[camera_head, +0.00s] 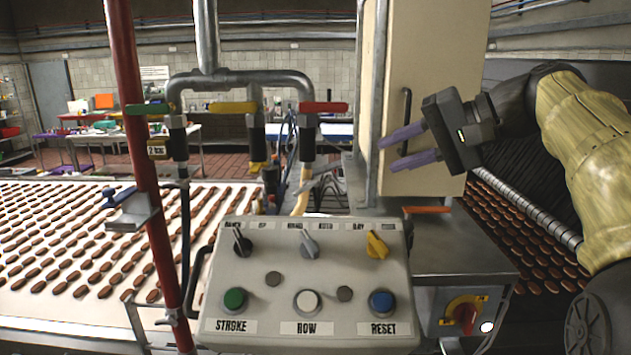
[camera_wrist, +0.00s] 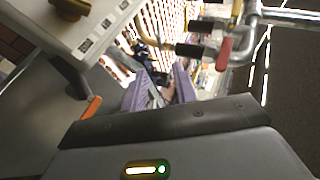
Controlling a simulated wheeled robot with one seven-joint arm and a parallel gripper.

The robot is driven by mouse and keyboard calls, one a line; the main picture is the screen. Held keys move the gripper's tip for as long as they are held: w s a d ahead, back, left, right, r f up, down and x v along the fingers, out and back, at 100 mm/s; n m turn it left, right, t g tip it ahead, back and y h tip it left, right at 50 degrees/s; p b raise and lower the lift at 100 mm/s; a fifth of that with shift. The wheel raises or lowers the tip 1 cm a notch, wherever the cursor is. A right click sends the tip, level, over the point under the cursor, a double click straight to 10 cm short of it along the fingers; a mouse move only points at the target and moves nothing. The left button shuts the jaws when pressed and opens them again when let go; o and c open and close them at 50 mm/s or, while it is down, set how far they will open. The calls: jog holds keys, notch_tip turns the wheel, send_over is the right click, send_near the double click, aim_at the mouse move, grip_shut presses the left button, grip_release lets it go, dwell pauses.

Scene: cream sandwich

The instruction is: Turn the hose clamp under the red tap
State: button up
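The red tap (camera_head: 323,107) is the rightmost of three taps on the grey pipe. A black sleeve (camera_head: 307,140) hangs under it, with a pale yellow hose (camera_head: 301,192) below. The hose clamp is too small to make out clearly where sleeve and hose meet. My gripper (camera_head: 386,156) is open and empty, right of the hose and apart from it, its purple fingers pointing left in front of the cream cabinet. In the wrist view, the red tap (camera_wrist: 224,54) and yellow hose (camera_wrist: 152,42) lie beyond the fingertips; the gripper (camera_wrist: 160,70) shows nothing between its fingers.
A control box (camera_head: 305,270) with knobs and buttons stands below in front. The cream cabinet (camera_head: 433,80) and an orange handle (camera_head: 427,209) are near my gripper. A red post (camera_head: 140,130) stands left. Green (camera_head: 148,109) and yellow (camera_head: 233,107) taps share the pipe.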

aim_at(314, 181)
jog(key=p+x, duration=0.4)
jog(key=x, duration=1.3)
jog(key=shift+s+p, duration=0.1)
jog(key=shift+p, duration=0.3)
jog(key=shift+f, duration=0.15)
grip_shut()
